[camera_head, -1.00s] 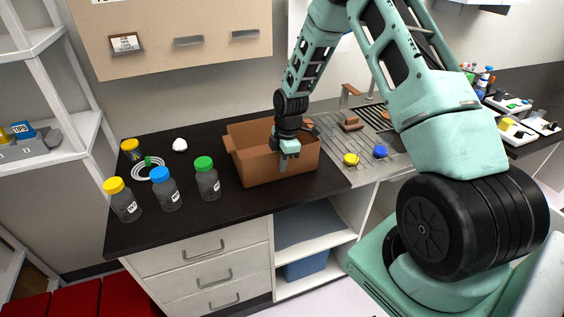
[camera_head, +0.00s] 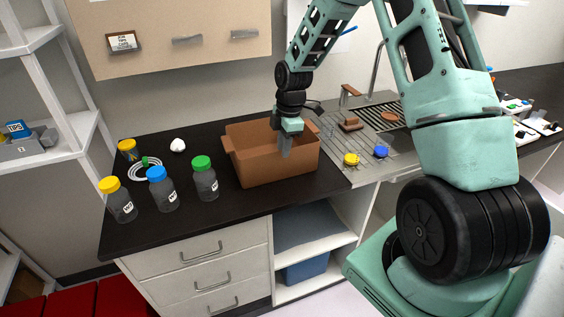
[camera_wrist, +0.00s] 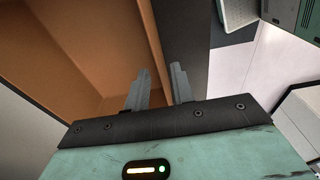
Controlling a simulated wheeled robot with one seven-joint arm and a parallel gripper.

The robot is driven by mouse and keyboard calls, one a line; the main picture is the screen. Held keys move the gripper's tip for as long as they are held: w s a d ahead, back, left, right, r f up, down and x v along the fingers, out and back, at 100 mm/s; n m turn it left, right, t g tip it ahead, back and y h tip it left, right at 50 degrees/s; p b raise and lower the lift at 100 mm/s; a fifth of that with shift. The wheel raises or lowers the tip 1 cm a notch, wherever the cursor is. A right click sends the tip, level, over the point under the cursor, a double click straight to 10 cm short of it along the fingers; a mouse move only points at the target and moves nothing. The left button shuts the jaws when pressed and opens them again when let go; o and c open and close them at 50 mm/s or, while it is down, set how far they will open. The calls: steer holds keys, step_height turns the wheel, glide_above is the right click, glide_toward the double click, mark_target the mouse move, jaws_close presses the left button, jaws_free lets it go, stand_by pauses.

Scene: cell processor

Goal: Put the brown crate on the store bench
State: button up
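The brown crate (camera_head: 275,166) sits upright on the black worktop of the bench (camera_head: 225,210), between the bottles and the metal draining surface. It looks empty where I can see inside. My gripper (camera_head: 286,156) points down at the crate's front wall. In the wrist view, the crate's inside (camera_wrist: 100,45) is at the left and my gripper (camera_wrist: 161,70) has one finger on the inner side of the wall and one on the outer side. The fingers are apart, with gaps beside the wall. Whether this bench is the store bench is not marked.
Bottles with green (camera_head: 204,180), blue (camera_head: 161,190) and yellow (camera_head: 118,202) caps stand left of the crate. A cable coil (camera_head: 144,168) lies behind them. The draining surface (camera_head: 362,145) at the right holds small yellow and blue items. A cabinet (camera_head: 170,38) hangs above.

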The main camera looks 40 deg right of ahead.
steer(key=r, duration=0.3)
steer(key=r+b, duration=0.1)
steer(key=r, duration=0.1)
steer(key=shift+d, duration=0.35)
steer(key=s+a+r+m, duration=0.1)
steer(key=s+a+r, duration=0.3)
steer(key=a, duration=0.6)
steer(key=s+a+r+m, duration=0.15)
steer(key=s+a, duration=0.35)
steer(key=a, duration=0.5)
steer(key=s+a+r+m, duration=0.1)
steer(key=s+a, duration=0.3)
steer(key=s, duration=0.6)
steer(key=s+a+r+m, duration=0.1)
steer(key=s+a+m, duration=0.2)
steer(key=s, duration=0.8)
steer(key=shift+a+h, duration=0.4)
steer(key=shift+a, duration=0.55)
steer(key=shift+r+m, duration=0.15)
steer(key=shift+m, duration=0.1)
step_height(320, 180, down, 2)
steer(key=shift+f+b, duration=0.25)
steer(key=shift+b, duration=1)
